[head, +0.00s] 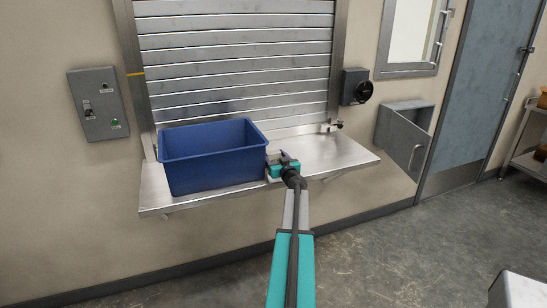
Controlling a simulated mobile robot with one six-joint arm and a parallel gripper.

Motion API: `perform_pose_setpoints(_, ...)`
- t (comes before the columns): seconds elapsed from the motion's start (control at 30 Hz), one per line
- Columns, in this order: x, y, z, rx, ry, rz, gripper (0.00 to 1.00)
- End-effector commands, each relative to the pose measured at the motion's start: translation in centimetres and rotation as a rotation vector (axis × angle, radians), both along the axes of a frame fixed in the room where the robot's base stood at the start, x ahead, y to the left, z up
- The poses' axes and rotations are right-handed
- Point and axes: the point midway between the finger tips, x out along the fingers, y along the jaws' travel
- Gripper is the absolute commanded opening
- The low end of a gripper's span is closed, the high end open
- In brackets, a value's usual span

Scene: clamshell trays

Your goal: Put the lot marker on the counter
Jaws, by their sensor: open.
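The steel counter (330,158) juts from the wall below a closed slatted shutter. My gripper (279,156) is over the counter, just right of the blue bin (215,173), with its jaws open. Whether the gripper touches the counter or the bin cannot be told from this view. I cannot make out the lot marker; the bin's floor and the area right behind the gripper are hidden.
The counter is bare right of my gripper, up to a small dark fitting (337,125) by the shutter's corner. A control box (98,104) is on the left wall. A grey wall box (404,137) with its flap ajar is at right.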

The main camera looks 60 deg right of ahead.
Motion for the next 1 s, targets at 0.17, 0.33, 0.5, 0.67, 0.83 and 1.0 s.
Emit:
perform_pose_setpoints(0.17,-1.2,1.0,0.0,0.000,0.000,0.000,0.61)
perform_pose_setpoints(0.33,-2.6,2.0,0.0,0.000,0.000,0.000,0.61)
perform_pose_setpoints(0.5,-3.9,3.0,-0.1,0.000,0.000,-0.001,0.61)
perform_pose_setpoints(0.67,-5.2,4.0,-0.1,0.000,0.000,-0.001,0.61)
perform_pose_setpoints(0.83,-6.6,5.0,-0.1,-0.001,0.001,0.001,0.61)
perform_pose_setpoints(1.0,-7.8,6.0,-0.1,0.001,0.001,0.000,0.61)
